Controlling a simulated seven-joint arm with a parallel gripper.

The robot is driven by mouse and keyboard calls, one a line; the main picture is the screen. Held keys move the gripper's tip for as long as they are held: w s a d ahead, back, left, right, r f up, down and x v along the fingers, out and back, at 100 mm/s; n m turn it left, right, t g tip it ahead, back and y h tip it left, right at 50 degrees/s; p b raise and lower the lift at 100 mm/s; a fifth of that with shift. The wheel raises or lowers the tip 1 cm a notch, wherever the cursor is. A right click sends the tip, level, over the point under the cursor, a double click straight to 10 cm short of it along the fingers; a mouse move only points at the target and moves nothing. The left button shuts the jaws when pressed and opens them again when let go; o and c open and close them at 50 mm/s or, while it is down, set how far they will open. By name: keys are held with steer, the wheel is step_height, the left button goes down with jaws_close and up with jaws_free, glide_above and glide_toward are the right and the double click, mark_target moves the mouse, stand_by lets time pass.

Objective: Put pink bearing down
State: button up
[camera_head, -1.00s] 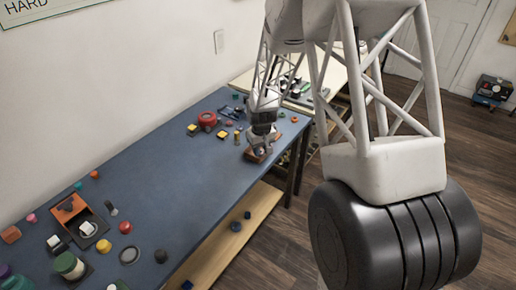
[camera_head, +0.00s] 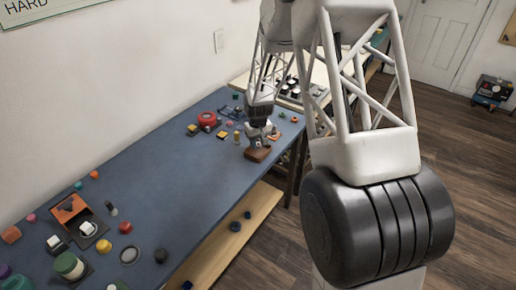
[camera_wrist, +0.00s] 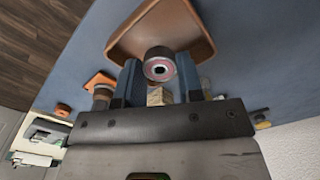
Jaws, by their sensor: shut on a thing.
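The pink bearing (camera_wrist: 159,68), a dark metal ring with a pink inner band, sits between the two fingers of my gripper (camera_wrist: 159,78) in the wrist view. The fingers are shut on it. A brown tray (camera_wrist: 160,22) with a raised rim lies just beyond the bearing in that view. In the head view, my gripper (camera_head: 259,138) is over the brown tray (camera_head: 257,155) near the right edge of the blue table. The bearing is too small to make out there. I cannot tell whether it touches the tray.
The blue table (camera_head: 175,170) has clear room in its middle. A red round part (camera_head: 207,118) and small yellow blocks lie left of my gripper. An orange box (camera_head: 70,208), a green-lidded jar (camera_head: 69,264) and several small parts fill the near left end.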

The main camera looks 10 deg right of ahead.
mark_target(258, 144)
steer(key=shift+f, duration=1.65)
steer(key=shift+f, duration=0.1)
steer(key=o, duration=0.8)
steer(key=shift+o, duration=0.2)
step_height(258, 144, up, 12)
steer(key=shift+f, duration=0.15)
steer(key=shift+r, duration=0.3)
